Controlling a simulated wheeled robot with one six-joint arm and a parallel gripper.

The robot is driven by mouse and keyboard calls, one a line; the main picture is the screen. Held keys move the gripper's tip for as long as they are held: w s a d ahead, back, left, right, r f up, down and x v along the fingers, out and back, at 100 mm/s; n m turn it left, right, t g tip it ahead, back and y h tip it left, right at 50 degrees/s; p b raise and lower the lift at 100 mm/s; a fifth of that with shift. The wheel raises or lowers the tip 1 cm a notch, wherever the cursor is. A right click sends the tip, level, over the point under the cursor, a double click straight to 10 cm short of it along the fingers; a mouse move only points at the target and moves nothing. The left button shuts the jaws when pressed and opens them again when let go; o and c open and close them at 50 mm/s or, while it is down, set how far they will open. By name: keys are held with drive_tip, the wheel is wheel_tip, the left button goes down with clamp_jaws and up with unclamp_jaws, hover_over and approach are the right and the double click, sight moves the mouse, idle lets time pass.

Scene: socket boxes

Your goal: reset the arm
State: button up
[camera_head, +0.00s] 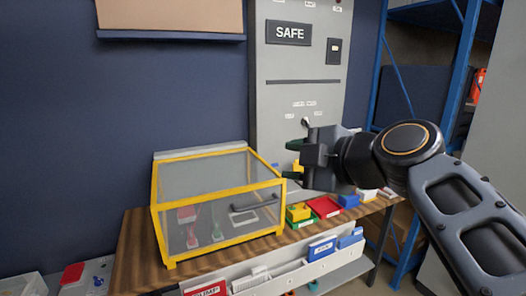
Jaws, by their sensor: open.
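My gripper (293,160) is at the end of my dark arm, which reaches in from the right edge. Its two fingers point left and stand apart, with nothing seen between them. It hangs above the right part of the wooden bench (138,245), in front of the grey cabinet marked SAFE (288,33). The gripper body hides part of the cabinet front and some things on the bench behind it.
A clear box with a yellow frame (163,223) stands on the bench, left of my gripper. Small coloured bins, including a red one (324,207), sit below the gripper. Blue shelving (458,75) stands at the right. A labelled rack (290,272) is under the bench.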

drive_tip(key=s+d+f+m+g+h+p, duration=0.2)
drive_tip(key=d+f+m+h, duration=0.1)
drive_tip(key=f+m, duration=0.4)
drive_tip(key=s+d+f+m+g+h+p, duration=0.2)
drive_tip(key=s+d+f+m+h, duration=0.1)
drive_tip(key=f+m, duration=0.4)
drive_tip(key=s+d+f+m+g+h+p, duration=0.2)
drive_tip(key=f+m, duration=0.4)
drive_tip(key=f, duration=0.5)
drive_tip(key=shift+s+d+f+m+g+h+p, duration=0.25)
drive_tip(key=shift+d+m+g+h, duration=0.2)
drive_tip(key=shift+d+h, duration=0.55)
drive_tip(key=shift+d+r, duration=0.1)
drive_tip(key=shift+d, duration=0.1)
